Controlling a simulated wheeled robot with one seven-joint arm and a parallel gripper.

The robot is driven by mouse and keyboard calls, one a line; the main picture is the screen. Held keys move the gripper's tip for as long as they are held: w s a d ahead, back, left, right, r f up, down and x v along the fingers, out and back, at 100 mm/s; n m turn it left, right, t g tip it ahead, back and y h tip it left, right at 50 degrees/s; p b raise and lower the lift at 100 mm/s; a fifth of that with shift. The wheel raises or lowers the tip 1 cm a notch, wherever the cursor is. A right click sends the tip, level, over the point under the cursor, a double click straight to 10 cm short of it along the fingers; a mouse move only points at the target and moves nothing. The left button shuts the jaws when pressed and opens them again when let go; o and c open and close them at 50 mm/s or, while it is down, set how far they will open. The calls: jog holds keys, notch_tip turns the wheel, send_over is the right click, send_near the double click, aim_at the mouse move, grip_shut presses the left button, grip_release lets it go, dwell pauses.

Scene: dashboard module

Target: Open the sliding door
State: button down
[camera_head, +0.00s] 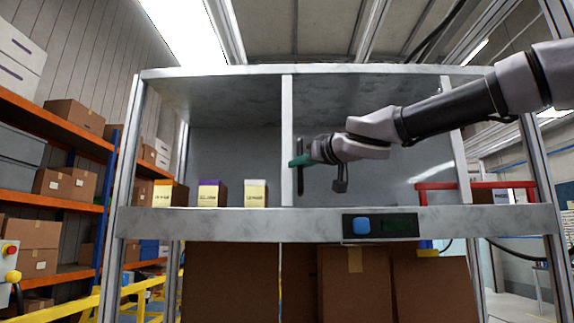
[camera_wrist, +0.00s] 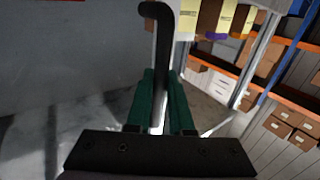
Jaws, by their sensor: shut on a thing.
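A grey metal cabinet front fills the head view. A pale upright strip (camera_head: 287,130) stands near its middle, with a dark vertical bar handle (camera_head: 299,182) beside it. The handle also shows as a black hooked bar in the wrist view (camera_wrist: 158,18). My gripper (camera_head: 301,160) reaches in from the right. In the wrist view, its green fingers (camera_wrist: 160,85) are on both sides of the handle, shut on it. The door panel's full outline is hard to make out, and my arm hides part of the right side.
Three small labelled boxes (camera_head: 212,193) stand on the cabinet's left ledge. A red frame (camera_head: 436,186) is at the right. Large cardboard boxes (camera_head: 350,285) are below. Orange shelving (camera_head: 45,196) stands left.

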jog(key=shift+d, duration=0.15)
jog(key=c, duration=1.1)
grip_release()
jog(key=shift+v, duration=5.45)
